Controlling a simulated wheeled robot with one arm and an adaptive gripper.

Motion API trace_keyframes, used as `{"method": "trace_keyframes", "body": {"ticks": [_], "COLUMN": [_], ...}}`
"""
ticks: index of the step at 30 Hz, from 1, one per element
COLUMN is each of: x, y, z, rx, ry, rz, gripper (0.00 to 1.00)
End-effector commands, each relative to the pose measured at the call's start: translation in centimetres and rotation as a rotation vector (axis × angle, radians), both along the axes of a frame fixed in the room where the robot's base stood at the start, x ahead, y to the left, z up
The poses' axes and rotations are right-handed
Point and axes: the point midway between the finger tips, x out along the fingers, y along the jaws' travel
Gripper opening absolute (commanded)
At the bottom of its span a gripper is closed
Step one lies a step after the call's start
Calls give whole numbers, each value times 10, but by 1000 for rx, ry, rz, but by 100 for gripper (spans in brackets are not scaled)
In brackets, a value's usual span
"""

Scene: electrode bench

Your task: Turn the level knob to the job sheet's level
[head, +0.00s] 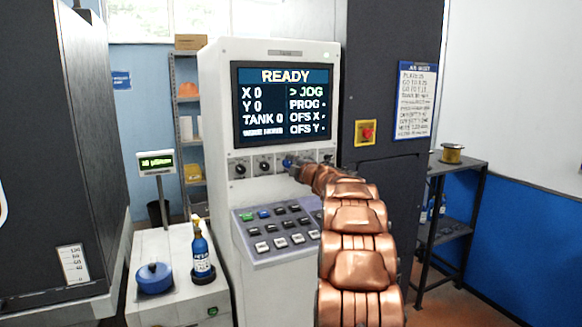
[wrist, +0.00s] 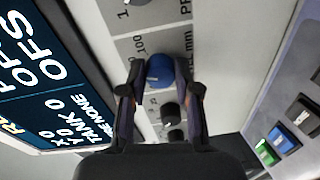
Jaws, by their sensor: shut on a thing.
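My gripper (wrist: 160,80) is shut on a blue knob (wrist: 158,68) in the wrist view, with one finger on each side of it. A label next to this knob shows "100" and "mm". In the head view the blue knob (head: 287,162) sits in the knob row under the screen, just left of my gripper (head: 297,169). The job sheet (head: 415,100) hangs on the dark cabinet at the right; its lines are too small to read surely. The screen (head: 284,103) reads READY, X 0, Y 0, TANK 0.
Black knobs (head: 264,166) stand left of the blue one. A button panel (head: 277,228) juts out below. A red stop button (head: 367,132) is at the right. A blue bottle (head: 202,255) and a blue round pot (head: 154,278) stand on the left cabinet.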

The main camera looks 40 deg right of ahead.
Motion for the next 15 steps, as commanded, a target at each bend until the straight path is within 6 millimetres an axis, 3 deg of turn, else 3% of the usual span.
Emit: {"method": "trace_keyframes", "body": {"ticks": [5,6,12,15], "x": [0,0,0,0], "y": [0,0,0,0], "z": [-1,-1,0,0], "rx": [0,1,1,1], "ry": [1,1,1,0], "rz": [0,0,0,0], "gripper": [0,36,57,57]}}
